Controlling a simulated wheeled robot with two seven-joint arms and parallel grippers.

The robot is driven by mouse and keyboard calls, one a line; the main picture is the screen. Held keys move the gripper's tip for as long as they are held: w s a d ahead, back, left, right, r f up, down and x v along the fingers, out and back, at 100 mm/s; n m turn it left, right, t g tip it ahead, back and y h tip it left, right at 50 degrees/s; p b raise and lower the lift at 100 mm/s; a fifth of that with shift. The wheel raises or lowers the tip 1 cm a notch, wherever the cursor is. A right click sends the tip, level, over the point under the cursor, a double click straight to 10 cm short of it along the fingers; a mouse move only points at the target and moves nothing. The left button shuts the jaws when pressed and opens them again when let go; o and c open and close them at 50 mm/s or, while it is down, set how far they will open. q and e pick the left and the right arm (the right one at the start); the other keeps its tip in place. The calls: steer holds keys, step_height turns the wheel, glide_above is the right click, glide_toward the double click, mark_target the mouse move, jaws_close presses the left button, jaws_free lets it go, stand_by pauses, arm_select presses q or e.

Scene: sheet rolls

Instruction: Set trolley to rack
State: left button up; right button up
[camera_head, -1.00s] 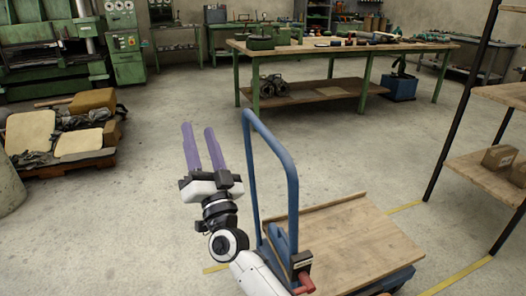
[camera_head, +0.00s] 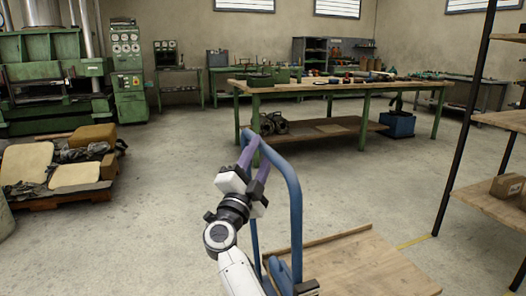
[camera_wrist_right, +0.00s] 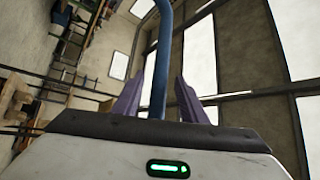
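The trolley has a flat wooden deck (camera_head: 365,268) and a tall blue tube handle (camera_head: 294,195). It stands at the lower middle of the head view, its lower parts cut off by the frame edge. My right gripper (camera_head: 256,153) is at the top left bend of the handle, its purple fingers pointing up. In the right wrist view the blue handle bar (camera_wrist_right: 161,60) rises between the two spread fingers (camera_wrist_right: 156,98), with gaps on both sides. The rack (camera_head: 462,125) has dark posts and wooden shelves at the right. My left gripper is not in view.
A cardboard box (camera_head: 507,187) sits on the rack's lower shelf. A yellow floor line (camera_head: 415,242) runs between trolley and rack. A green workbench (camera_head: 345,88) stands behind. A loaded pallet (camera_head: 60,195) lies at the left. The floor between is clear.

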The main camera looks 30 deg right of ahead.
steer(key=shift+x, duration=1.3)
jaws_close()
